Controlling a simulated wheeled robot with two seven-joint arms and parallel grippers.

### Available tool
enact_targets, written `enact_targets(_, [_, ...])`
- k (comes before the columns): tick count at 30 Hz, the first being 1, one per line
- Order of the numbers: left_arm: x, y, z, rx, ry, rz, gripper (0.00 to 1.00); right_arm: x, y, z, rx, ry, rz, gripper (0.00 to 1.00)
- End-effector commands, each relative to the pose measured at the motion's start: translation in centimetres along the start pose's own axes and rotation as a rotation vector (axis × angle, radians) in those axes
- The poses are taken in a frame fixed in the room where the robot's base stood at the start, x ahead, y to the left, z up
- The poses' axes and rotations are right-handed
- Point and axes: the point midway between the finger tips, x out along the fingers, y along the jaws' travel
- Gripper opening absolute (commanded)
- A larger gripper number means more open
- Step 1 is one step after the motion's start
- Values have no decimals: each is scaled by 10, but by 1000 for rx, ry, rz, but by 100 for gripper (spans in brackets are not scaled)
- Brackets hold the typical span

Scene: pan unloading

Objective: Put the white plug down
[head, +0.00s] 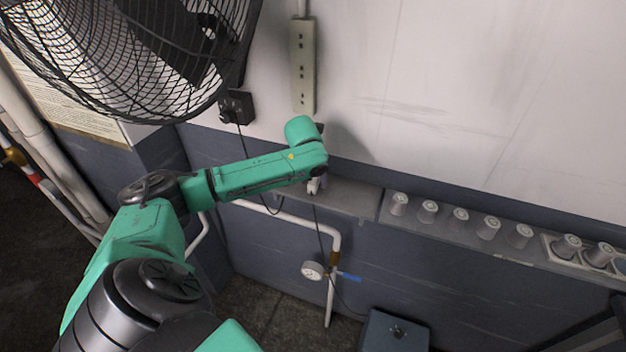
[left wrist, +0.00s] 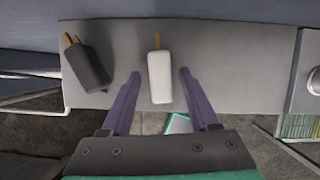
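My left gripper (left wrist: 160,88) is open, with one purple finger on each side of the plug and a visible gap to both. A black plug (left wrist: 87,66) lies tilted on the shelf to the left. In the head view my left gripper (head: 316,185) is mostly hidden by its own wrist, over the shelf (head: 347,196). My right gripper does not show.
A power strip (head: 302,68) hangs on the wall above the shelf. A caged fan (head: 135,50) fills the upper left. Several grey cups (head: 428,211) stand along the right ledge. The shelf right of the white plug is bare.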

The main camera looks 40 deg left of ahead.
Motion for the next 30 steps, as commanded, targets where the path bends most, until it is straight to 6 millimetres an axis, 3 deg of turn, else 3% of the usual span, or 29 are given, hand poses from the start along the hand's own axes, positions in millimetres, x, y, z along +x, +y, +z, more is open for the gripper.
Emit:
enact_targets(5, [-18,0,2,-1,-5,-1,61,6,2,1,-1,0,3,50])
enact_targets(12, [-84,0,2,1,-7,-2,61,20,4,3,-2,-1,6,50])
enact_targets(16, [-111,0,2,0,-5,-2,61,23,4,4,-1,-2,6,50])
enact_targets(21, [-124,0,1,0,-1,0,61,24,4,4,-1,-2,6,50])
enact_targets(30, [-123,0,1,0,0,0,61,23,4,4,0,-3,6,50])
